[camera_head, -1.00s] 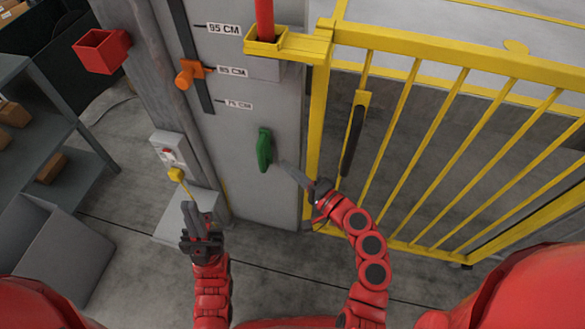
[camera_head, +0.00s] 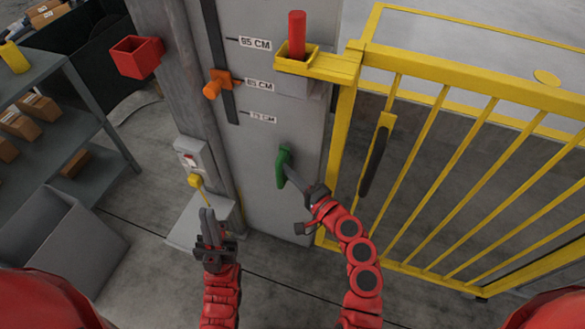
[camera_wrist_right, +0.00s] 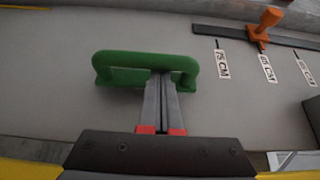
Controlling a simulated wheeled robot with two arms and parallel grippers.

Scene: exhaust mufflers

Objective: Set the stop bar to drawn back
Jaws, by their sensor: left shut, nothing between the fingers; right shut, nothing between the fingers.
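No part is labelled as the stop bar, so I cannot tell for certain which it is. A green loop handle (camera_head: 283,166) is on the grey post below the scale. It also shows in the right wrist view (camera_wrist_right: 115,68). My right gripper (camera_head: 290,173) is shut and empty, its fingertips at the handle. In the right wrist view its fingers (camera_wrist_right: 161,76) end within the handle's outline; contact is unclear. An upright red bar (camera_head: 297,35) stands in a yellow bracket (camera_head: 294,64) by the gate. My left gripper (camera_head: 206,212) is shut and empty, low left of the post.
An orange knob (camera_head: 214,88) sits on a dark rail by the 85 CM mark. A red open box (camera_head: 137,57) and a switch box (camera_head: 191,160) with a yellow part (camera_head: 195,181) are left. A yellow gate (camera_head: 465,88) stands right. Shelves (camera_head: 105,130) stand far left.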

